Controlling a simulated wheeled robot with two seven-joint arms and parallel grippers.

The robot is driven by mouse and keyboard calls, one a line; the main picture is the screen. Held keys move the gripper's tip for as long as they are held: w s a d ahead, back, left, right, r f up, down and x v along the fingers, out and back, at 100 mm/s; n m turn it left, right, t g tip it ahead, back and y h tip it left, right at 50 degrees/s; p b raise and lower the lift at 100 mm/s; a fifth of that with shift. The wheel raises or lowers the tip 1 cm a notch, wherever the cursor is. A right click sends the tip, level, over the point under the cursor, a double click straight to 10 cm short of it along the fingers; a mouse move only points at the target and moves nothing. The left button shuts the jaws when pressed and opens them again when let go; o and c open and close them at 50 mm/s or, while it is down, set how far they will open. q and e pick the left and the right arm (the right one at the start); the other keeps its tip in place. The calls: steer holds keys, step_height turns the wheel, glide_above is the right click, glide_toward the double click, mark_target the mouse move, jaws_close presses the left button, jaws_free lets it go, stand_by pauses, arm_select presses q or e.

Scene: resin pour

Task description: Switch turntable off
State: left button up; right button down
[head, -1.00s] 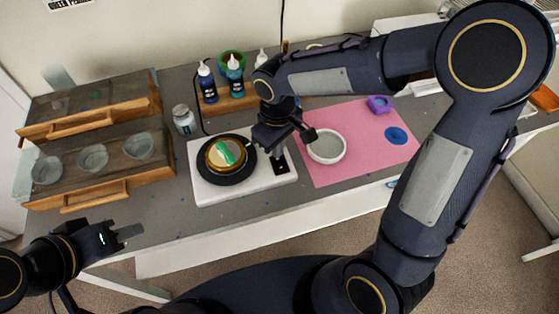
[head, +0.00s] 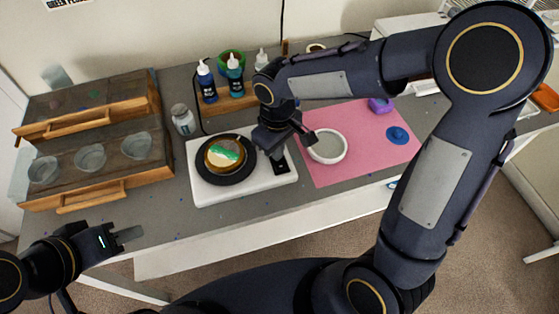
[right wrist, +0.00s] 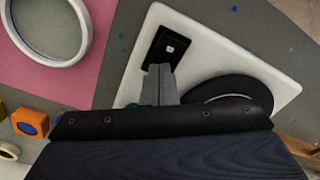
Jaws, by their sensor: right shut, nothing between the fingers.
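The turntable has a white base (head: 222,193) and a black round platter (head: 228,178) carrying a gold-rimmed round piece (head: 222,154) with cream and green on top. A black switch plate (head: 281,167) with a small light mark sits on the base's right side; it also shows in the right wrist view (right wrist: 165,48). My right gripper (head: 277,154) is shut and empty, its fingertips (right wrist: 160,72) at the near part of the switch plate. Whether they touch it I cannot tell. My left gripper (head: 125,238) is off the table's front left, away from the turntable; its jaw gap is unclear.
A pink mat (head: 350,175) with a white ring-shaped dish (head: 327,147) lies to the right. Wooden racks with cups (head: 90,158) stand left. A jar (head: 183,119) and dye bottles (head: 207,82) stand behind. My right arm crosses over the back right.

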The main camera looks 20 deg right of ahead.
step_height(320, 180, up, 7)
steer(key=p, duration=0.5)
stand_by(0.3)
steer(key=shift+d, duration=0.1)
stand_by(0.4)
steer(key=s+d+r+m+t+y, duration=0.2)
steer(key=s+d+r+m, duration=0.1)
steer(key=s, duration=0.5)
steer(key=s+d+r+m+t+y, duration=0.1)
steer(key=s+d+r+m+t, duration=0.2)
steer(key=s, duration=0.5)
steer(key=shift+s+d+r+m+t+y, duration=0.15)
steer(key=shift+d+r+m+t+y, duration=0.25)
steer(key=shift+d+m, duration=0.85)
steer(key=shift+d+n, duration=0.25)
